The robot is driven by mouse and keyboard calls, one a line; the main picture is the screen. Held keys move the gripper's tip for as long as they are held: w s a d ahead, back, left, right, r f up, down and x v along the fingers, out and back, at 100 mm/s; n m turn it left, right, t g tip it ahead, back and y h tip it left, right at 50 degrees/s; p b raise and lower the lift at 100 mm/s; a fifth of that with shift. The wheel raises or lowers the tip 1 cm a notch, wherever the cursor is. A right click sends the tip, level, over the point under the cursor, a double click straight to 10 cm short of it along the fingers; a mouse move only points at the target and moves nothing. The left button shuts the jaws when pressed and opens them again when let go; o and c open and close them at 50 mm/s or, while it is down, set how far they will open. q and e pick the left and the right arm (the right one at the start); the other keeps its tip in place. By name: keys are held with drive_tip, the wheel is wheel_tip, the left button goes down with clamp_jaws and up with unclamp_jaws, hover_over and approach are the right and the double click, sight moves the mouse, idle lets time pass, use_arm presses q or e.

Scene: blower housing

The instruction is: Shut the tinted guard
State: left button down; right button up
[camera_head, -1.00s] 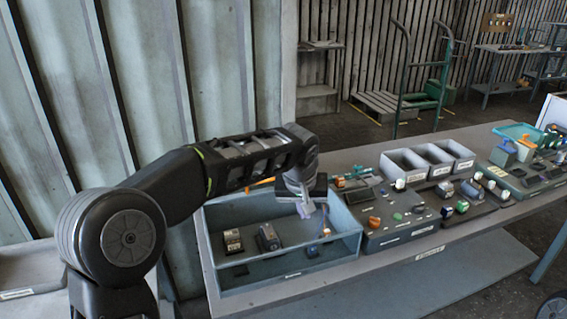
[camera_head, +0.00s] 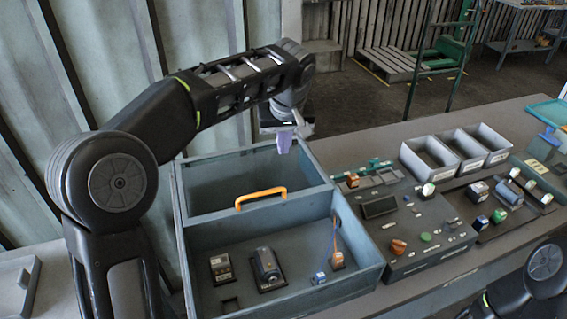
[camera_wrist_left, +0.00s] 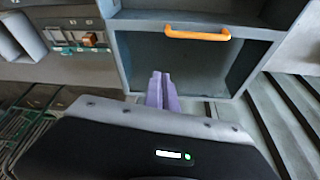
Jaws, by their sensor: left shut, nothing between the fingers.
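The blower housing is an open-topped blue-grey box (camera_head: 373,272) on the bench. An orange handle (camera_head: 262,197) crosses its middle. Behind the handle is a framed dark panel that looks like the tinted guard (camera_head: 225,182), over the back part; whether it lies flat or tilted I cannot tell. The front part is uncovered and shows its fittings. My left gripper (camera_head: 284,141) is shut and empty by the guard's far edge, apart from the handle. In the left wrist view its purple fingers (camera_wrist_left: 161,90) point toward the guard (camera_wrist_left: 190,65), with the handle (camera_wrist_left: 197,33) beyond. My right gripper is out of view.
Small dark blocks (camera_head: 266,267) sit inside the box. To its right is a panel with knobs (camera_head: 405,235), with grey bins (camera_head: 455,148) behind it. A corrugated wall stands close on the left. Part of my right arm shows at lower right.

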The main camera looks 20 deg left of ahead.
use_arm(q)
drive_tip(key=shift+s+r, duration=0.15)
drive_tip(key=shift+s, duration=0.05)
hover_over(282, 185)
wheel_tip(282, 185, down, 9)
drive_tip(key=shift+f, duration=0.15)
drive_tip(key=s, duration=0.1)
drive_tip(key=s+d, duration=0.1)
drive_tip(key=s, duration=0.1)
drive_tip(key=shift+s+d+f, duration=0.15)
drive_tip(key=shift+d+f, duration=0.1)
drive_tip(key=shift+f, duration=0.25)
drive_tip(key=shift+s+d, duration=0.1)
